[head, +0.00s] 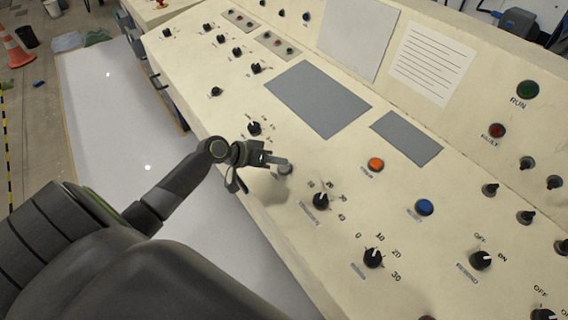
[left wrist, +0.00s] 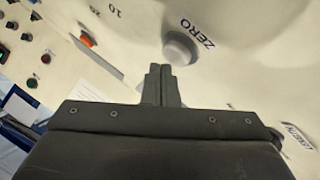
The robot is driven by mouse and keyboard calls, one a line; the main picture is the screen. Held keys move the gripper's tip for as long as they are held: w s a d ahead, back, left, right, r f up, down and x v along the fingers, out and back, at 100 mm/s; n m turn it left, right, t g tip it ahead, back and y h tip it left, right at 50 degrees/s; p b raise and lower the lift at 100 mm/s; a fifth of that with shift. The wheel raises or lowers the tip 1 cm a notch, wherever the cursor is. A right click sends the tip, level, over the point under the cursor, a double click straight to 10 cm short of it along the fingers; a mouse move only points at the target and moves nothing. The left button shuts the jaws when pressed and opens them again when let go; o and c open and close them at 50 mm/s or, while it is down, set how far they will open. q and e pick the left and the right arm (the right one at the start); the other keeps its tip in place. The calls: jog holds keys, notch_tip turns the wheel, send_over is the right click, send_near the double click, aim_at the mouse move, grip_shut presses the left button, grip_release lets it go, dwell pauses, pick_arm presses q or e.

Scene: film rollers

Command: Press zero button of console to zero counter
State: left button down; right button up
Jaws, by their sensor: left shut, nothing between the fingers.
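The cream console (head: 300,155) slopes across the head view with several buttons and knobs. The zero button (left wrist: 180,48) is a pale round button beside the printed word ZERO in the left wrist view. In the head view the pale zero button (head: 285,169) sits right by the fingertips. My left gripper (left wrist: 160,72) is shut and empty, its fingertips pointing at the button's lower left edge. In the head view my left gripper (head: 277,160) hovers at the button. I cannot tell whether the fingers touch it. My right gripper is in neither view.
An orange button (head: 376,164), a blue button (head: 424,207) and black knobs (head: 320,201) lie to the right of the gripper. Dark grey panels (head: 318,97) lie farther back. A paper sheet (head: 434,63) is on the upright face.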

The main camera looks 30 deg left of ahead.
pick_arm(q)
jog(key=shift+r, duration=0.3)
jog(key=r+p, duration=0.2)
jog(key=r, duration=0.1)
jog(key=s+r+p, duration=0.1)
jog(key=p, duration=0.1)
jog(key=shift+s+a+r, duration=0.1)
jog(key=shift+a+r, duration=0.15)
jog(key=shift+r, duration=0.15)
dwell(0.6)
